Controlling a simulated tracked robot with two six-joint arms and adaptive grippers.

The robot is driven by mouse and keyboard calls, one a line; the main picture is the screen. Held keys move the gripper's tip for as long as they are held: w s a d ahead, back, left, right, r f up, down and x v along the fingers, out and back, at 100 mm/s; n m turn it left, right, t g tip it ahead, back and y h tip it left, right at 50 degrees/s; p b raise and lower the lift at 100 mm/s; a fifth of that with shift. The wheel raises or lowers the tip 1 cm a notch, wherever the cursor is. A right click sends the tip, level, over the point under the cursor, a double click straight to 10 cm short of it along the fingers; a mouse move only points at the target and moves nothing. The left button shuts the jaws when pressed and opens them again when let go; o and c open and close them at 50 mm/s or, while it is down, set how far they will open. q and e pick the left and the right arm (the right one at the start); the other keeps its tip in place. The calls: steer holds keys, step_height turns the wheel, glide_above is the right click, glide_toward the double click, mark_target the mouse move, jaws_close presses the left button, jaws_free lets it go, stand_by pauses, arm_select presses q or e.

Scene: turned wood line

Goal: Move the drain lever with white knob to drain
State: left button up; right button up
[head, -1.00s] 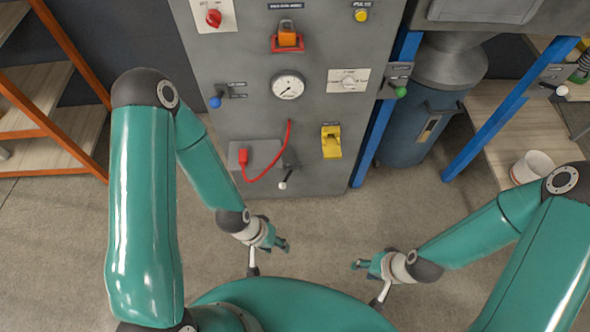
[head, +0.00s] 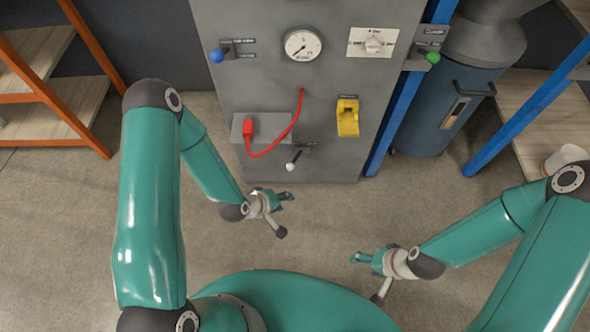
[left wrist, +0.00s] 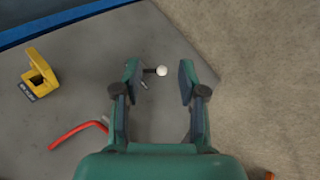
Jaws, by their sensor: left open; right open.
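The drain lever's white knob (head: 290,166) sticks out low on the grey cabinet front, beneath the red cable. In the left wrist view the white knob (left wrist: 162,71) and its short dark stem lie between the fingertips as seen, some way beyond them. My left gripper (head: 286,215) is open and empty, in front of and below the knob in the head view; its fingers also show in the left wrist view (left wrist: 160,78). It does not touch the lever. My right gripper (head: 362,275) is open and empty, lower right. The lever's label is too small to read.
The red cable (head: 279,143) hangs left of and above the lever. A yellow switch cover (head: 347,118) is to the right. A blue-knobbed lever (head: 217,56) and a green-knobbed lever (head: 433,58) sit higher up. The floor before the cabinet is clear.

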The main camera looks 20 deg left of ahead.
arm_select(q)
steer(key=w+a+f+n+t+b, duration=0.2)
steer(key=w+f+n+t+b, duration=0.15)
steer(key=f+b, duration=0.35)
steer(key=w+a+f+n+t+b, duration=0.2)
steer(key=w+f+n+b, duration=0.3)
steer(key=f+b, duration=0.15)
steer(key=n+t+b, duration=0.6)
steer(key=n+b, duration=0.2)
steer(key=b, duration=0.2)
glide_toward(296, 158)
steer(key=b+x, duration=0.1)
steer(key=x, duration=0.1)
steer(key=b+x, duration=0.2)
steer(key=x, duration=0.1)
steer(key=f+b+x, duration=0.1)
steer(key=x, duration=0.2)
steer(key=shift+w, duration=0.1)
steer(key=shift+b+x, duration=0.35)
steer(key=shift+x, duration=0.5)
steer(key=shift+r, duration=0.1)
jaws_close()
